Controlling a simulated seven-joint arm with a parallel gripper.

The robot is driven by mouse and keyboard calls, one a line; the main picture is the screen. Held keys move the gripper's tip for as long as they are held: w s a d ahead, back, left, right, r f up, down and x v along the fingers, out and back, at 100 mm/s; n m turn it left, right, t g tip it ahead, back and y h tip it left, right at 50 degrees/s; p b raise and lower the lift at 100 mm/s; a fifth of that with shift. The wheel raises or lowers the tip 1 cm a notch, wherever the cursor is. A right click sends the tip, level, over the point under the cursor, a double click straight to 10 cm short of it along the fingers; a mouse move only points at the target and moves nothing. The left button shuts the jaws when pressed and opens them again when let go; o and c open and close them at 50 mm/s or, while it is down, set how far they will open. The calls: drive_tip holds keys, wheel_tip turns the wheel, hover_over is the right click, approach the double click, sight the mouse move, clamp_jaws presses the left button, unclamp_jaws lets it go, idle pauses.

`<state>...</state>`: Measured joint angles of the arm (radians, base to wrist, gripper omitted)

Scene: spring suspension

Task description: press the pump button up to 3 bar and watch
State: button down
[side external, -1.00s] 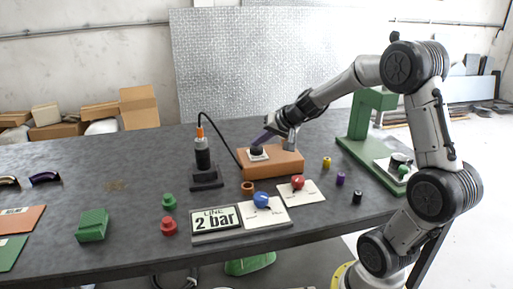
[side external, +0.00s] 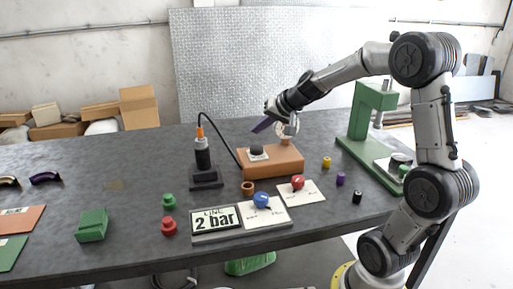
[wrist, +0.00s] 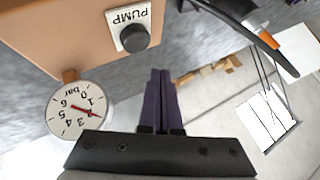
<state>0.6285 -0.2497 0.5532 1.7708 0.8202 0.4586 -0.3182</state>
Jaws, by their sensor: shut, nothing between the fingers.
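The pump button (side external: 256,149) is a black knob on a white plate on top of the orange pump box (side external: 275,165). In the wrist view the button (wrist: 134,38) sits beside the label PUMP. My gripper (side external: 261,126) has purple fingers, shut and empty, held above the button and apart from it. The fingers also show in the wrist view (wrist: 160,85).
A black cylinder on a stand (side external: 204,165) is joined to the box by a hose. A blue knob (side external: 262,199) and a red knob (side external: 298,183) sit on plates in front. A green frame (side external: 365,125) stands right. Small coloured parts lie around the table.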

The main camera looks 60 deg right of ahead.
drive_tip(key=shift+r, duration=0.95)
